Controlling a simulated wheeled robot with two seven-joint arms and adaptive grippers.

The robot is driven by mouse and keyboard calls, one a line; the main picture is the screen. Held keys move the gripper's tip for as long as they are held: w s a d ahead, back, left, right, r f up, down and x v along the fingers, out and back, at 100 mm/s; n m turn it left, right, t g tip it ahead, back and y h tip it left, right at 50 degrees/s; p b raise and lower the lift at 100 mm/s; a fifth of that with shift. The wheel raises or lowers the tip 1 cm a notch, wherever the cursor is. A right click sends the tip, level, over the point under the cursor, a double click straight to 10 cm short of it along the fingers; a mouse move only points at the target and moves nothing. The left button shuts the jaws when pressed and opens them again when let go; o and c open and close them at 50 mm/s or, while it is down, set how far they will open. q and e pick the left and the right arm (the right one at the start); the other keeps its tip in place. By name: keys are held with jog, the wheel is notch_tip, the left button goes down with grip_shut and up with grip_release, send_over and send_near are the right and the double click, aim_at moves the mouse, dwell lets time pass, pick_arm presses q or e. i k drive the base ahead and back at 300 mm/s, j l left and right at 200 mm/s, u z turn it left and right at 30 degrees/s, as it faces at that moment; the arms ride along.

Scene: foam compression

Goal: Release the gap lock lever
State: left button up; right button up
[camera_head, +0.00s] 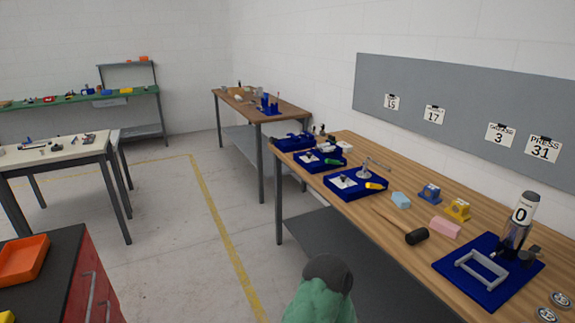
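A press-like device with a dark column (514,240) stands upright on a blue base plate (452,266) at the right of the wooden bench. A pale cylinder (523,208) marked 0 tops it. A small dark part (528,257) sits at the foot of the column; I cannot tell whether it is the gap lock lever or how it is set. A grey frame with a raised bar (482,269) lies on the plate in front of the column. Neither of my grippers is in view.
A black-headed mallet (415,236), a pink block (445,227), a light blue block (400,200) and a yellow-topped block (457,208) lie left of the press. Round discs (561,299) lie at right. Blue trays (355,184) stand farther back. The floor (170,230) left of the bench is clear.

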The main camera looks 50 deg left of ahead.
aim_at(329, 161)
jog(key=u, duration=1.3)
jog(key=z, duration=0.35)
jog(key=i+j+z, duration=0.35)
jog(key=j+z, duration=0.35)
jog(key=i+j+z, duration=0.2)
jog(key=j+z, duration=0.15)
jog(key=i+j, duration=0.15)
jog(key=j, duration=0.35)
jog(key=i+j+z, duration=0.1)
jog(key=j, duration=0.4)
jog(key=i+j, duration=0.15)
jog(key=j, duration=0.35)
jog(key=i+j+z, duration=0.1)
jog(key=j, duration=0.35)
jog(key=i+j, duration=0.1)
jog(key=j, duration=0.45)
jog(key=l+z, duration=0.05)
